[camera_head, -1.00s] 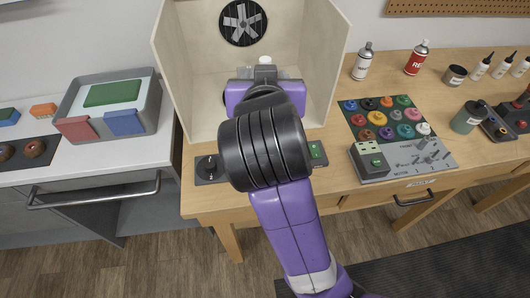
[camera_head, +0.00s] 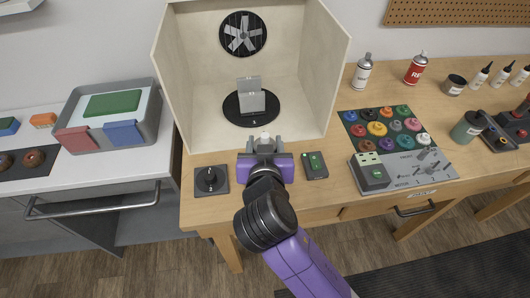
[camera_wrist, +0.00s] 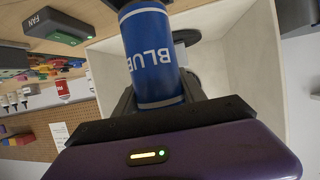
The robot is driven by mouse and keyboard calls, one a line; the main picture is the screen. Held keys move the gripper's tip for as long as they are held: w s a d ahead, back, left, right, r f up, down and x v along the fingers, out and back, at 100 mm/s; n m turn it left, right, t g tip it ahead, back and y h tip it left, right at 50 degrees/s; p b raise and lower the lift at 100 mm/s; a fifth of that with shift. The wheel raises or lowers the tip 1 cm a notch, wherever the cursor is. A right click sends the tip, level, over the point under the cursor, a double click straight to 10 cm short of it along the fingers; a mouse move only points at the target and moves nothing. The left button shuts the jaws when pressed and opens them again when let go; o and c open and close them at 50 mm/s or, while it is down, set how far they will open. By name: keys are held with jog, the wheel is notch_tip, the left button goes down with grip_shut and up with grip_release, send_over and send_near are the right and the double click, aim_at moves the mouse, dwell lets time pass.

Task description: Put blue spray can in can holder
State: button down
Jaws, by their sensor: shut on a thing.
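The blue spray can shows in the wrist view (camera_wrist: 152,62) as a blue cylinder lettered "BLUE". In the head view only its pale top (camera_head: 265,136) shows clearly, and the gripper hides most of the rest. My gripper (camera_head: 265,150) is shut on the can, in front of the open spray booth and over the table's front part. I cannot make out a can holder for certain in these views.
The booth (camera_head: 178,75) holds a grey block (camera_head: 251,97) on a black turntable (camera_head: 238,113). A dial box (camera_head: 211,179) and a fan switch box (camera_head: 314,166) flank my gripper. White (camera_head: 363,72) and red (camera_head: 416,68) cans stand at the back right.

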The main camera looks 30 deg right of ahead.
jog(key=shift+f, duration=2)
jog(key=shift+f, duration=0.15)
jog(key=c, duration=0.7)
grip_release()
jog(key=shift+o, duration=0.2)
jog(key=shift+s+a+r, duration=0.1)
jog(key=shift+s+r, duration=0.05)
jog(key=shift+r, duration=0.05)
jog(key=b+v, duration=0.1)
jog(key=v, duration=1)
jog(key=shift+s+r+b, duration=0.25)
jog(key=shift+s+b, duration=0.05)
jog(key=shift+b, duration=0.1)
jog(key=shift+a, duration=0.1)
